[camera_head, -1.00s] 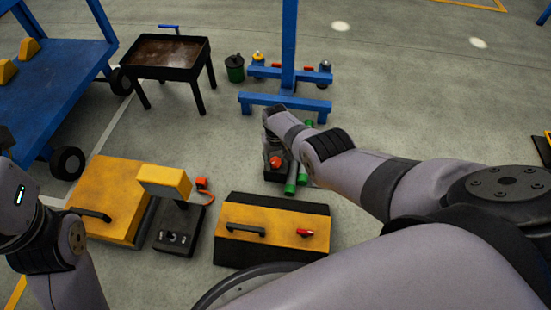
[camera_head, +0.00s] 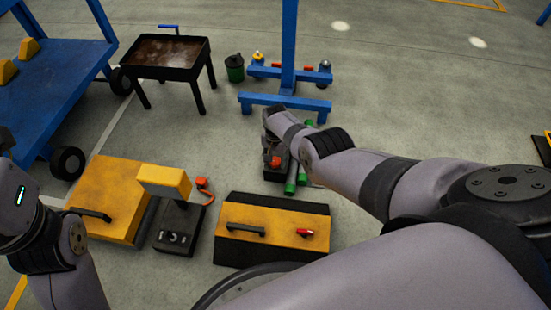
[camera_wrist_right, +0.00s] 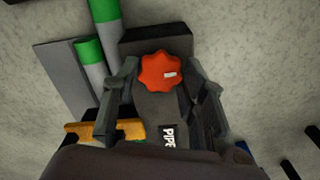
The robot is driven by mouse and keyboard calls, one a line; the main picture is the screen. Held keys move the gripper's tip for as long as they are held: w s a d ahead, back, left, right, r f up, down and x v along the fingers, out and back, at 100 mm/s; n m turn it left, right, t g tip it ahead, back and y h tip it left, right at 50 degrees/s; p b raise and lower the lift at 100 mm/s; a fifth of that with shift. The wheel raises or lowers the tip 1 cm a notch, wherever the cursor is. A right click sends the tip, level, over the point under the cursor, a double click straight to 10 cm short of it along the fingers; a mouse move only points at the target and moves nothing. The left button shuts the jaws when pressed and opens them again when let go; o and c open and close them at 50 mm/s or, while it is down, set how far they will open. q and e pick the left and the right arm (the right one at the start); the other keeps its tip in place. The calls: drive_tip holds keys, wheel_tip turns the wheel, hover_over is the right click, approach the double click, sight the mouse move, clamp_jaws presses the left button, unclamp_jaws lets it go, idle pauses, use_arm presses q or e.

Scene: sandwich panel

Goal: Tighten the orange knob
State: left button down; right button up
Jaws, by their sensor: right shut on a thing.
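The orange knob (camera_wrist_right: 159,71) is a lobed, orange-red wheel with a short white mark on it. It sits on a dark device (camera_wrist_right: 157,104) bearing partly hidden white lettering. My right gripper (camera_wrist_right: 163,82) is shut on the knob, with one finger on each side of it in the right wrist view. In the head view the knob (camera_head: 275,161) shows just below my right gripper (camera_head: 271,138), and the gripper and forearm hide part of the device. My left arm is at the left edge of the head view, but its fingers do not show.
Green-ended grey pipes (camera_wrist_right: 93,62) lie close beside the device. A blue stand (camera_head: 288,100) rises behind. Bare floor lies to the left of the device.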

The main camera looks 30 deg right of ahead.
sight(275, 161)
drive_tip(key=shift+s+m, duration=0.1)
drive_tip(key=shift+m, duration=0.2)
drive_tip(key=o, duration=1.2)
drive_tip(key=shift+c, duration=0.2)
drive_tip(key=shift+r, duration=0.4)
wheel_tip(275, 161, up, 11)
idle(0.4)
